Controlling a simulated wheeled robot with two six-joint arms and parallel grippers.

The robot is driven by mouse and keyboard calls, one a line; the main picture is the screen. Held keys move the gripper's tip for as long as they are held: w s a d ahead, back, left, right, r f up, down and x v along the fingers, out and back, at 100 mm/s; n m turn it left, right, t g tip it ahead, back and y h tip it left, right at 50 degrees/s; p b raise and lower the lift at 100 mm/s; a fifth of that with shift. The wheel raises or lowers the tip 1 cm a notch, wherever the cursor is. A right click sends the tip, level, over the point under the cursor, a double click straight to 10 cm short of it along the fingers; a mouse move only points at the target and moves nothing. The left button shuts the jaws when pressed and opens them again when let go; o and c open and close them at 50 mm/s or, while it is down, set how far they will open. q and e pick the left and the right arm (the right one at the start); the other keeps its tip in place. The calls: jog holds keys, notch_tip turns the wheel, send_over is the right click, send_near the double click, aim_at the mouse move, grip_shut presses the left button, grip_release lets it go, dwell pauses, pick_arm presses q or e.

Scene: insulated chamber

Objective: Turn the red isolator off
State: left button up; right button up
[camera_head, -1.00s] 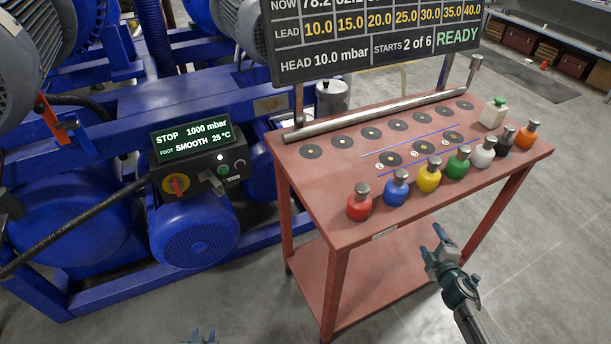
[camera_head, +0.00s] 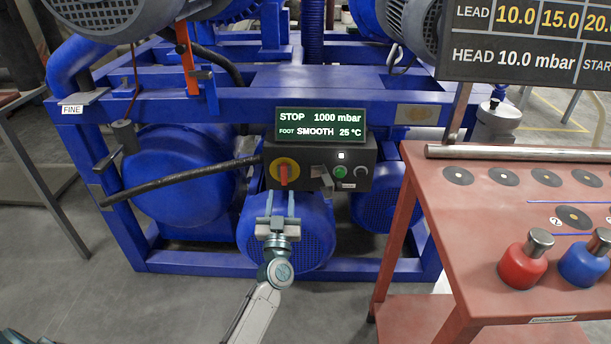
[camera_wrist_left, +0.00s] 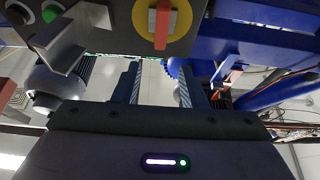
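The red isolator (camera_head: 284,173) is a red handle on a round yellow plate at the left of the dark control box (camera_head: 320,167). Its handle stands upright. In the wrist view the red handle (camera_wrist_left: 162,26) shows at the top, beyond my fingers. My left gripper (camera_head: 279,198) is just below the isolator in the head view, fingers pointing up toward it. The fingers are apart with nothing between them, as the wrist view (camera_wrist_left: 160,88) also shows. They appear clear of the handle. My right gripper is out of view.
A green button (camera_head: 340,171) and a grey bracket (camera_head: 321,178) sit right of the isolator. The box's display (camera_head: 320,124) reads STOP, 1000 mbar. A red table (camera_head: 460,240) with bottles stands at the right.

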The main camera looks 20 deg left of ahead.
aim_at(283, 169)
pick_arm(q)
jog(key=x, duration=0.8)
jog(key=shift+w, duration=0.2)
grip_shut()
